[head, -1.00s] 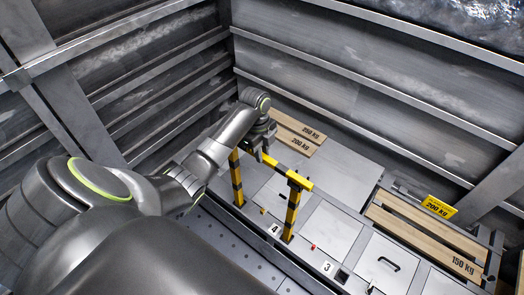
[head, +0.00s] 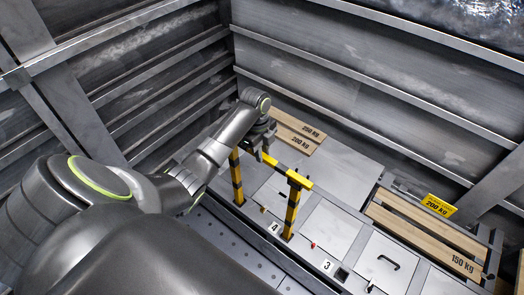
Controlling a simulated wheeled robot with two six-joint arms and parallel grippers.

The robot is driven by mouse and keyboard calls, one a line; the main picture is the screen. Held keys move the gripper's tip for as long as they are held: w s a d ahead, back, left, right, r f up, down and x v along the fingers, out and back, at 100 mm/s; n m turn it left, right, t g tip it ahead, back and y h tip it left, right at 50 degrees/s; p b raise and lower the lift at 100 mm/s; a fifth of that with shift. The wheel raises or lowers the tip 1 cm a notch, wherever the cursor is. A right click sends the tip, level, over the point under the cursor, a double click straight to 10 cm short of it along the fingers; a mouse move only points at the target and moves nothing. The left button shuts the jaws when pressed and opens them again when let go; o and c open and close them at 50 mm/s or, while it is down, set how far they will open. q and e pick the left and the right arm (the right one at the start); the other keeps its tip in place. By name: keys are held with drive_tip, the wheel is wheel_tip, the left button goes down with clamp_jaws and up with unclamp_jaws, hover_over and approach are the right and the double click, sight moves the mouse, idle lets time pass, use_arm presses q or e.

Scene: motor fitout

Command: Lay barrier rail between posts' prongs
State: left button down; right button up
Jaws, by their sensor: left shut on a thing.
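A yellow barrier rail (head: 286,171) runs between two upright black-and-yellow posts, a near right post (head: 291,213) and a far left post (head: 236,180). The rail's near end lies at the top of the right post. Its far part is hidden by my left gripper (head: 262,146), which is shut on the rail close to the left post's top. The prongs are too small to tell whether the rail is fully seated between them. My right gripper is not in view.
A 150 kg wooden pallet (head: 425,236) and a yellow 200 kg sign (head: 438,205) are at the right. Grey hatch panels (head: 332,222) cover the deck. Ribbed metal walls (head: 340,75) close off the back.

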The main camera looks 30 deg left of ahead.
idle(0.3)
use_arm(q)
drive_tip(key=c, duration=1.2)
unclamp_jaws()
drive_tip(key=shift+f, duration=0.1)
drive_tip(key=r, duration=0.5)
drive_tip(key=shift+w+a+r+b, duration=0.1)
drive_tip(key=shift+a+r+b, duration=0.05)
drive_tip(key=shift+a+b, duration=0.25)
wheel_tip(320, 180, up, 3)
drive_tip(key=shift+a+f+p, duration=0.1)
drive_tip(key=shift+p, duration=0.45)
wheel_tip(320, 180, up, 9)
drive_tip(key=a+p, duration=0.1)
drive_tip(key=p, duration=0.7)
